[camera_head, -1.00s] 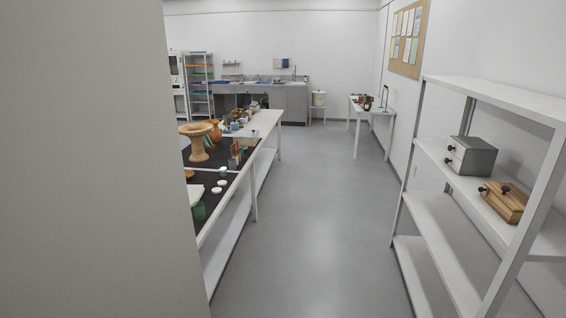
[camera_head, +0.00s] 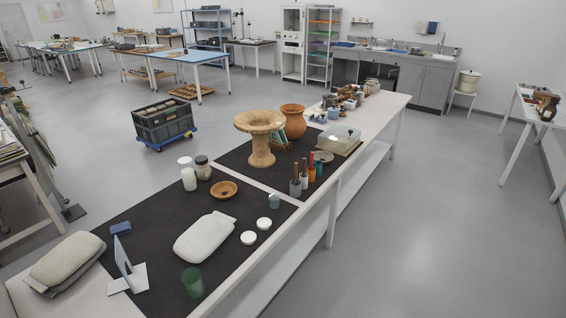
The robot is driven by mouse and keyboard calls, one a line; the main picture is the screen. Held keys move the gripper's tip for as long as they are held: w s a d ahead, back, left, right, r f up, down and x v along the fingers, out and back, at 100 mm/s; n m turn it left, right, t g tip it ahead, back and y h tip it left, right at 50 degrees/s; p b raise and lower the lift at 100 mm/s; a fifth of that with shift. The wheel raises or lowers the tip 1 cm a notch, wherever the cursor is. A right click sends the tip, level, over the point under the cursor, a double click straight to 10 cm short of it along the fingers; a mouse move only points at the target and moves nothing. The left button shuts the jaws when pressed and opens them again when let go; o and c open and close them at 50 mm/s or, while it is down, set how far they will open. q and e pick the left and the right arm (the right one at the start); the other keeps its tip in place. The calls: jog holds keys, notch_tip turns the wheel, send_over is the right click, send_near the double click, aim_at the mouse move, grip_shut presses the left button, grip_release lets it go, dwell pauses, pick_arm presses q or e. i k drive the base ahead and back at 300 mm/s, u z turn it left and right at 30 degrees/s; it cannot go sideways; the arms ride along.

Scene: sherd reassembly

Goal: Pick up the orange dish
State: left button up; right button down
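The orange dish (camera_head: 223,189) is a small, shallow, round bowl. It sits upright on the dark mat (camera_head: 150,212) of the long white table, near the middle of the view. Neither of my grippers shows in the head view.
A grey crate on a dolly (camera_head: 163,122) stands beyond. The right floor (camera_head: 440,220) is clear.

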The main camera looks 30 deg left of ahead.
aim_at(230, 189)
jog(key=i, duration=2.2)
jog(key=u, duration=0.7)
